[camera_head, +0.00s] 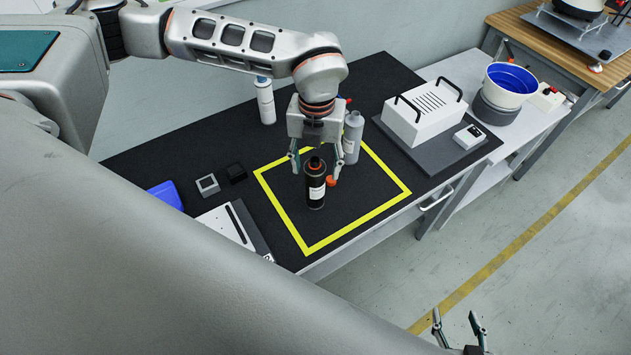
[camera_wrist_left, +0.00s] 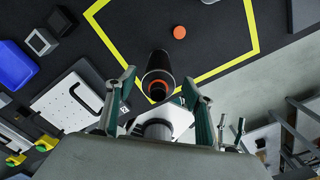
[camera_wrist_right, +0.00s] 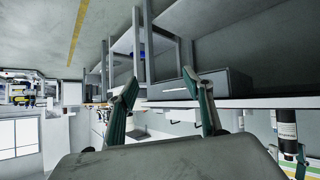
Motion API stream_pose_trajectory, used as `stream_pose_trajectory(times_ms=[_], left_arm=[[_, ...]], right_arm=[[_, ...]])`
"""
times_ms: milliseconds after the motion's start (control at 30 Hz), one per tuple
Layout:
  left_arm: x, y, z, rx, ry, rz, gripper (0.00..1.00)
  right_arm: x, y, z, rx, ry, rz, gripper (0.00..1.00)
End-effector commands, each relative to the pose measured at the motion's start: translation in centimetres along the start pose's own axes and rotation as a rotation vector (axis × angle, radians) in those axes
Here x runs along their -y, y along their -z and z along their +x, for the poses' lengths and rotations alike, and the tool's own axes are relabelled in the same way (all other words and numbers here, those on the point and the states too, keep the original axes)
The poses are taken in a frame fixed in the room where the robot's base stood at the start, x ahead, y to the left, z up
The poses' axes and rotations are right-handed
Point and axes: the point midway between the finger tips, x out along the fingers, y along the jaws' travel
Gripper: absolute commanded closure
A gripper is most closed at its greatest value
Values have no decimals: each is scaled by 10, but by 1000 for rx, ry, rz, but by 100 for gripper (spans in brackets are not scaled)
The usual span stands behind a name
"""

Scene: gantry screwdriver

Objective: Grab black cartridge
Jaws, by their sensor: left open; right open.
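The black cartridge (camera_head: 316,190), with a white label and an orange ring near its top, stands upright inside the yellow square outline (camera_head: 379,210) on the black table mat. In the left wrist view the cartridge (camera_wrist_left: 159,70) shows just beyond and between the fingertips. My left gripper (camera_head: 315,168) is open and points down over the cartridge, one finger at each side of its top. I cannot tell whether the fingers touch it. My right gripper (camera_head: 456,322) is open and empty, low at the bottom right, away from the table; its fingers also show in the right wrist view (camera_wrist_right: 163,80).
A grey bottle (camera_head: 353,138) stands close behind the cartridge, and a round orange piece (camera_head: 331,181) is beside it. A white bottle (camera_head: 265,102) stands farther back. A white box (camera_head: 424,112) with black handles is right. Small blocks (camera_head: 208,185) and a blue item (camera_head: 165,196) lie left.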

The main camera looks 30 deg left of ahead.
Motion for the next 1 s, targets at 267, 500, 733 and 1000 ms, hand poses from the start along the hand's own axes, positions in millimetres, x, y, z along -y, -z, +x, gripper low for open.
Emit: stream_pose_trajectory(times_ms=[267, 500, 733, 1000], left_arm=[[-2, 4, 36, -3, 0, -2, 48], [-3, 3, 42, -1, 0, -3, 48], [-3, 3, 41, -1, 0, -2, 92], [-2, 3, 40, 0, 1, -2, 100]], right_arm=[[-3, 17, -4, -18, -3, 0, 49], [-4, 19, -4, -22, -4, -1, 49], [-3, 15, -3, -16, -3, -1, 49], [-3, 13, -3, -11, -3, -1, 49]])
